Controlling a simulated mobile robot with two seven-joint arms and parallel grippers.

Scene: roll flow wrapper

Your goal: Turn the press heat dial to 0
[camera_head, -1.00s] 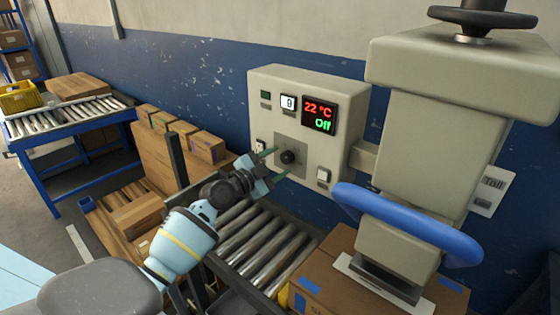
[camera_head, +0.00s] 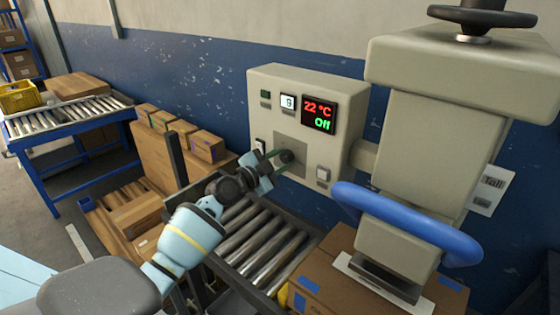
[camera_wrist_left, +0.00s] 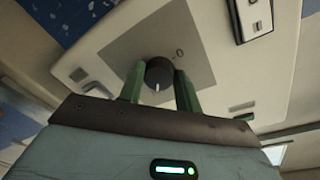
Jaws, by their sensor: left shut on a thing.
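The press heat dial (camera_head: 287,156) is a small dark round knob on a grey square plate of the beige control box (camera_head: 262,110). In the left wrist view the dial (camera_wrist_left: 158,72) has a white pointer line facing the bottom of the picture, while a "0" mark (camera_wrist_left: 179,53) sits at its upper right. My left gripper (camera_head: 280,161) has its green fingers on both sides of the dial and is shut on it. The display (camera_head: 319,114) reads 22 °C and Off. My right gripper is not in view.
A roller conveyor (camera_head: 260,240) runs below the control box.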

